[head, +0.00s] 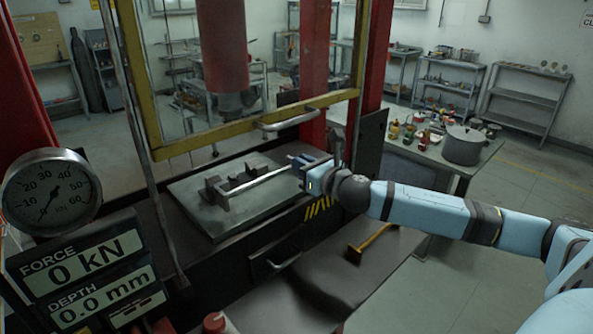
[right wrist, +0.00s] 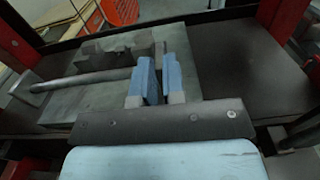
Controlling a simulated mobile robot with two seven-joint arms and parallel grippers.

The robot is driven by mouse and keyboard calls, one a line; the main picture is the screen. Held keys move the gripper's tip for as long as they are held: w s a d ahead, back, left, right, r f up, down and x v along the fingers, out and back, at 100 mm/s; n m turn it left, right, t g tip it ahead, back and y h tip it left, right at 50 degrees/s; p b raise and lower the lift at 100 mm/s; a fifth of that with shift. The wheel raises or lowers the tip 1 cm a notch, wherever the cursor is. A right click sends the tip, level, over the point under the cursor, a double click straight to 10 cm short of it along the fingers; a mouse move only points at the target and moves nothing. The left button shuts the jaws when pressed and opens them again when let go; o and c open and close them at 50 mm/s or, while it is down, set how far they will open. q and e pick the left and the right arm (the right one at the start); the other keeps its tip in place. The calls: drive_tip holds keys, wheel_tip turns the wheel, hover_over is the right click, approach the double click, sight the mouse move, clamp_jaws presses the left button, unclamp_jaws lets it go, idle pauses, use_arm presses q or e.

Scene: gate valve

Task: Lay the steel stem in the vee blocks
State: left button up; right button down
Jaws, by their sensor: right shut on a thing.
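The steel stem (head: 260,180) is a slim grey rod above the press's bed plate (head: 215,222). My right gripper (head: 299,163) is shut on its right end. In the right wrist view the stem (right wrist: 88,79) runs left from between the blue fingers (right wrist: 156,68). Dark vee blocks (head: 215,192) stand on the plate at the stem's left end and just behind it. Dark block shapes (right wrist: 88,52) also show behind the stem in the wrist view. I cannot tell whether the stem touches a vee. My left gripper is not in view.
The press ram (head: 222,50) hangs above the plate, and a yellow guard frame (head: 150,100) stands close by. A side table with bottles and a pot (head: 463,146) stands at right. The force gauge (head: 50,193) is at left.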

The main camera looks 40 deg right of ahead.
drive_tip(key=shift+w+r, duration=0.2)
drive_tip(key=shift+w, duration=0.15)
drive_tip(key=shift+w+r, duration=0.1)
drive_tip(key=shift+w, duration=0.7)
drive_tip(key=shift+w+a+p, duration=0.15)
drive_tip(key=shift+w+p, duration=0.3)
drive_tip(key=shift+w, duration=1.15)
drive_tip(key=shift+w+a+f, duration=0.1)
drive_tip(key=shift+w+f, duration=0.1)
drive_tip(key=shift+w, duration=1.1)
drive_tip(key=shift+w+a+f, duration=0.1)
drive_tip(key=shift+w+f, duration=0.05)
drive_tip(key=shift+w, duration=1.15)
use_arm(q)
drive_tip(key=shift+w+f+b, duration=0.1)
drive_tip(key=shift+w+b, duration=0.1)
drive_tip(key=shift+b, duration=0.35)
use_arm(e)
drive_tip(key=shift+s+f, duration=0.1)
drive_tip(key=shift+f, duration=0.9)
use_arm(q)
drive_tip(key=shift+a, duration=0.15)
use_arm(e)
drive_tip(key=shift+f, duration=0.2)
